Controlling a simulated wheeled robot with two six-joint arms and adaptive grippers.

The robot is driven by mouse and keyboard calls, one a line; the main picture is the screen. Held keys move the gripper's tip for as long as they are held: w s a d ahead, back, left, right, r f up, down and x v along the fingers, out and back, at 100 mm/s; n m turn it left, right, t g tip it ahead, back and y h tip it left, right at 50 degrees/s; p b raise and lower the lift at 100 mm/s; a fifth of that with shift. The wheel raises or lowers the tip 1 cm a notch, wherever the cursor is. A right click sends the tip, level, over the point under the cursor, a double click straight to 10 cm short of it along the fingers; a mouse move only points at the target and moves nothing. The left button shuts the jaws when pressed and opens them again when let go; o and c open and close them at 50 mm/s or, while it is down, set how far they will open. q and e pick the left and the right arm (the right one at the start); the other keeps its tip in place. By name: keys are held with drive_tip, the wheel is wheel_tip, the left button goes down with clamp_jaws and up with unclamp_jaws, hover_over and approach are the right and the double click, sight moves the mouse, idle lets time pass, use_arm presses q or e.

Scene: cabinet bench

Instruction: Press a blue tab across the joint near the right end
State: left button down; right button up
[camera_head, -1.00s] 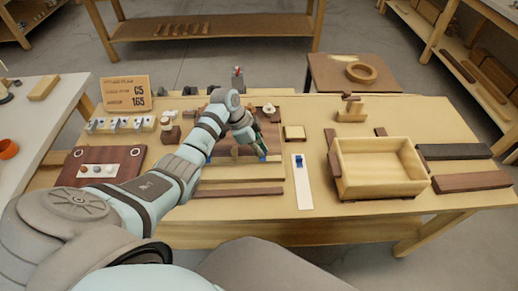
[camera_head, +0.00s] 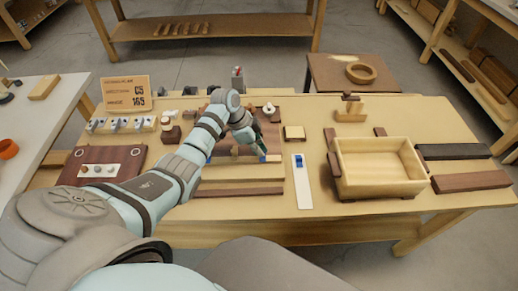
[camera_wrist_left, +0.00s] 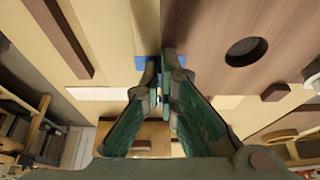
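A blue tab (camera_wrist_left: 141,63) lies under my left fingertips in the left wrist view, across the line between the pale wood and a brown board (camera_wrist_left: 215,25). My left gripper (camera_wrist_left: 161,72) has its fingertips close together on the tab's middle; they hide part of it. In the head view my left gripper (camera_head: 262,152) is low over the right end of the boards, with a little blue at its tips. Another blue tab (camera_head: 299,160) sits on a white strip (camera_head: 304,192) just to the right. My right gripper is out of view.
An open wooden box (camera_head: 381,187) stands right of the white strip, with dark planks beyond. A brown board with small round pieces (camera_head: 101,163) and a sign (camera_head: 126,93) are at the left. A small block (camera_head: 294,132) stands behind the strip.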

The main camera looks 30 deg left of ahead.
use_arm(q)
drive_tip(key=shift+s+f, duration=0.1)
idle(0.5)
drive_tip(key=c, duration=1.7)
unclamp_jaws()
drive_tip(key=o, duration=0.4)
drive_tip(key=shift+p, duration=0.3)
